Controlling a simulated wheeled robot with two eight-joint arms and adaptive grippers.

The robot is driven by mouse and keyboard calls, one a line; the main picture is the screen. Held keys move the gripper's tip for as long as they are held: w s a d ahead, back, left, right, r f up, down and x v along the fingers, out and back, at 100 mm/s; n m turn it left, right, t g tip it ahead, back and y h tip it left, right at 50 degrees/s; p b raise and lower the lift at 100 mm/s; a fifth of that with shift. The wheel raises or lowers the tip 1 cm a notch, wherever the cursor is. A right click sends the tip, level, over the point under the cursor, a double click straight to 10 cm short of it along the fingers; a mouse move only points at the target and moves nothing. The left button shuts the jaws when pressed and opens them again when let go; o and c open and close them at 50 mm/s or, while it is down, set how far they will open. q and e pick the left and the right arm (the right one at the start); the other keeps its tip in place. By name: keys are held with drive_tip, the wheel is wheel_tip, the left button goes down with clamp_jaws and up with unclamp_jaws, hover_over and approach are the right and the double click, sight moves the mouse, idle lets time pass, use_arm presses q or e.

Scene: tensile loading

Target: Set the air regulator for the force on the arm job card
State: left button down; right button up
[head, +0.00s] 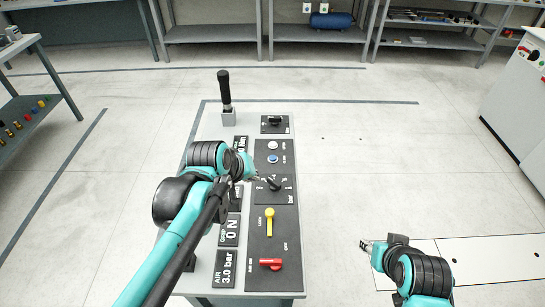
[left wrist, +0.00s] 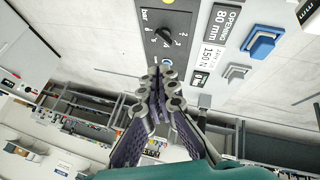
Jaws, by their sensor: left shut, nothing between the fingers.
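The air regulator knob (head: 274,183) is a black dial on the console's dark panel. In the left wrist view the knob (left wrist: 164,37) has a scale marked "bar". I cannot read its exact setting. The air display (head: 226,268) reads 3.0 bar, and the display above it (head: 230,229) reads 0 N. In the left wrist view a label (left wrist: 211,58) reads 150 N. My left gripper (head: 256,178) is shut and empty, just left of the knob; I cannot tell whether it touches. My right gripper (head: 367,246) hangs right of the console, its jaws unclear.
The panel carries a yellow lever (head: 269,222), a red handle (head: 270,264), a white button (head: 272,145), a blue button (head: 272,159) and another black knob (head: 274,121). A black-gripped lever (head: 224,88) rises at the far end.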

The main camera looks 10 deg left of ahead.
use_arm(q)
drive_tip(key=w+n+h, duration=0.1)
drive_tip(key=w+n, duration=0.3)
drive_tip(key=w, duration=0.7)
drive_tip(key=n+h+p, duration=0.3)
drive_tip(key=n+h, duration=0.1)
drive_tip(key=n, duration=0.5)
hover_over(271, 158)
wheel_tip(271, 158, down, 14)
drive_tip(key=shift+w, duration=0.1)
drive_tip(key=shift+f+b, duration=2.85)
drive_tip(key=shift+f, duration=1.55)
drive_tip(key=shift+f, duration=0.1)
drive_tip(key=shift+f+b, duration=0.25)
drive_tip(key=shift+b, duration=0.1)
